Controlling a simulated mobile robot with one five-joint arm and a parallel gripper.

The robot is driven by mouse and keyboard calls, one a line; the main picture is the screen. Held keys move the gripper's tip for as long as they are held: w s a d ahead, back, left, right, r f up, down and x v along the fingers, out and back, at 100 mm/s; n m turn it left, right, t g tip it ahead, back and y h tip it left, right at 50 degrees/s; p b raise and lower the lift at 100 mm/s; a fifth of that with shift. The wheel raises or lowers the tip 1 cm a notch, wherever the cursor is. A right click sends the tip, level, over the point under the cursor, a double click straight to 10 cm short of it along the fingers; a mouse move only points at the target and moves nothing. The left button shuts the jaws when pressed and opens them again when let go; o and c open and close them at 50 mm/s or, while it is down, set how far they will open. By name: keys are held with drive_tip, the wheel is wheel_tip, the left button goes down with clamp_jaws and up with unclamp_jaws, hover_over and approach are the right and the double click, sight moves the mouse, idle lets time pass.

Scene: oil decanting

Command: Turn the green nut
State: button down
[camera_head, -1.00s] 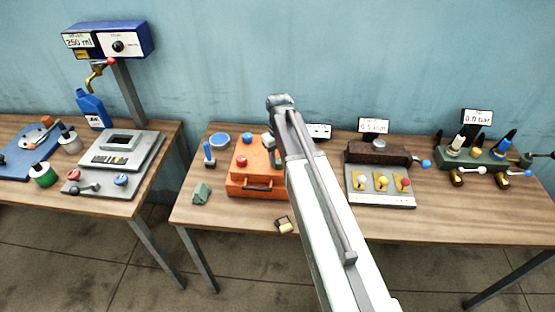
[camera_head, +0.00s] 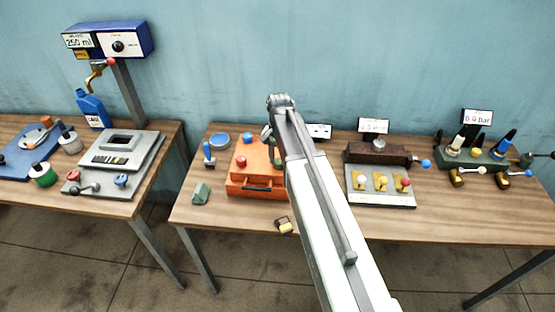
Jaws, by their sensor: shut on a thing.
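My arm reaches up from the bottom and bends down at its top end. My gripper (camera_head: 267,135) shows only in part, to the left of the arm and over the orange box (camera_head: 247,185). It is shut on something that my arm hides. I cannot make out the green nut clearly; the spot at my gripper is mostly covered. The orange box has a red knob (camera_head: 241,161) and a blue knob (camera_head: 248,138) on top.
A green block (camera_head: 201,193), a blue-handled tool (camera_head: 208,154) and a padlock-like piece (camera_head: 284,226) lie around the box. A grey switch panel (camera_head: 381,199) and a green valve block (camera_head: 474,157) stand to the right. The left table holds a scale (camera_head: 116,160).

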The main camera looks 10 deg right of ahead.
sight(279, 161)
drive_tip(key=shift+m, duration=2.3)
drive_tip(key=c, duration=0.9)
unclamp_jaws()
drive_tip(key=shift+w, duration=0.1)
wheel_tip(279, 161, up, 8)
drive_tip(key=p, duration=0.8)
drive_tip(key=shift+f, duration=0.1)
drive_tip(key=shift+f, duration=0.15)
